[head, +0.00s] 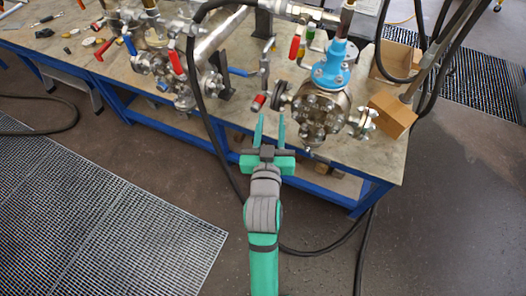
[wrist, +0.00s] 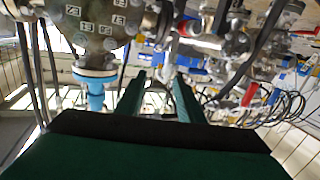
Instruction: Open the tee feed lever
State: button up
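Several valve levers show in the head view; none is labelled, so I cannot tell which is the tee feed lever. A red lever (head: 294,47) stands left of the blue-topped flanged vessel (head: 322,112). A small red-ended handle (head: 258,103) lies near the bench's front edge, just beyond my gripper. Another red lever (head: 176,62) and a blue lever (head: 129,45) are on the left pipe assembly. My gripper (head: 270,119) is open and empty, in front of the bench edge, apart from the levers. In the wrist view its fingers (wrist: 158,92) are spread, with a red lever (wrist: 250,95) off to the right.
The bench (head: 210,112) carries pipework, and a black hose hangs over its front edge left of my gripper. Cardboard boxes (head: 390,115) stand right of the vessel. Floor gratings (head: 100,215) lie at left. The floor at lower right is largely clear, with a cable.

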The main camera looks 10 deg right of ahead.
jog(key=s+a+f+y, duration=0.1)
jog(key=s+a+f, duration=0.2)
jog(key=s+f, duration=0.2)
jog(key=shift+f+n, duration=0.4)
jog(key=shift+f, duration=0.15)
